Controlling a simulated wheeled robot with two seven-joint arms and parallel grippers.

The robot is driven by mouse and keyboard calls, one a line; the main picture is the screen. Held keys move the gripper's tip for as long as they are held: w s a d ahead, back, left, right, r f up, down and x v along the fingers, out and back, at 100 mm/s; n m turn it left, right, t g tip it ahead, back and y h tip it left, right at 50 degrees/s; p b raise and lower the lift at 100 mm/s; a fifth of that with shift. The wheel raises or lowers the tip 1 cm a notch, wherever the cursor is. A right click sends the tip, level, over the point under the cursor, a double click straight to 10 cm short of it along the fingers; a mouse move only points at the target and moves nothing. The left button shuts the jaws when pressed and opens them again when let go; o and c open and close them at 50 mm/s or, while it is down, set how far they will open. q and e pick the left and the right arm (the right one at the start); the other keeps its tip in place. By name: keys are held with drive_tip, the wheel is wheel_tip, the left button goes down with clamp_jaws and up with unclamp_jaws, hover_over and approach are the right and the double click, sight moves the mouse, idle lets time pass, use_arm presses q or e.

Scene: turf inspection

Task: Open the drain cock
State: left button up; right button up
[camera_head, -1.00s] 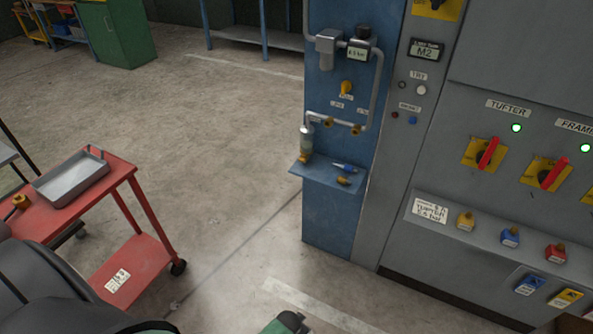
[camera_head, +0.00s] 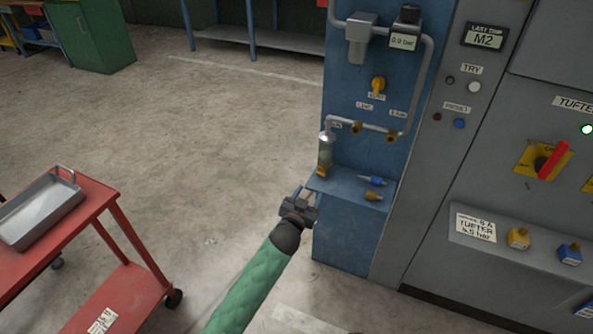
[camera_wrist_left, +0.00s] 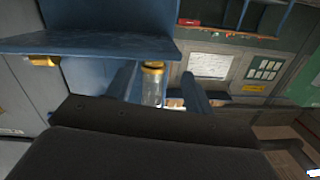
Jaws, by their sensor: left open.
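The drain cock appears to be the small brass fitting (camera_head: 322,171) under the clear bowl (camera_head: 325,150) at the left edge of the blue panel. My left gripper (camera_head: 306,193) is open, just below and left of the bowl, by the blue shelf (camera_head: 345,185). In the left wrist view, the clear bowl (camera_wrist_left: 152,90) and its brass end (camera_wrist_left: 153,66) show between the two fingers, beyond the gripper body. That view looks upside down, and the lower part of the bowl is hidden there. I cannot tell whether the fingers touch it. My right gripper is not in view.
The shelf carries a blue-tipped (camera_head: 372,180) and a brass-tipped piece (camera_head: 373,196). A grey control cabinet (camera_head: 480,130) stands right. A red cart (camera_head: 95,215) stands left; floor between is clear.

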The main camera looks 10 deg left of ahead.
sight(320, 174)
use_arm(q)
drive_tip(key=shift+n+t+h, duration=0.4)
drive_tip(key=shift+n+h, duration=0.1)
drive_tip(key=shift+n, duration=0.1)
drive_tip(key=w, duration=0.2)
drive_tip(key=w+d+r, duration=0.1)
drive_tip(key=w, duration=0.1)
drive_tip(key=w+d+p, duration=0.1)
drive_tip(key=w, duration=0.1)
drive_tip(key=shift+w+d+r, duration=0.15)
drive_tip(key=shift+d+r, duration=0.1)
drive_tip(key=shift+r, duration=0.15)
drive_tip(key=shift+w+d, duration=0.2)
drive_tip(key=shift+w, duration=0.3)
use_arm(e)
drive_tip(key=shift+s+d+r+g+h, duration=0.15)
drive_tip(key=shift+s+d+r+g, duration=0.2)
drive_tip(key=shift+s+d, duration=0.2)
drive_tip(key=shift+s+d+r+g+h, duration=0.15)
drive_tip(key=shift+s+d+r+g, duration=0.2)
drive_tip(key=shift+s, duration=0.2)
use_arm(q)
drive_tip(key=c, duration=1)
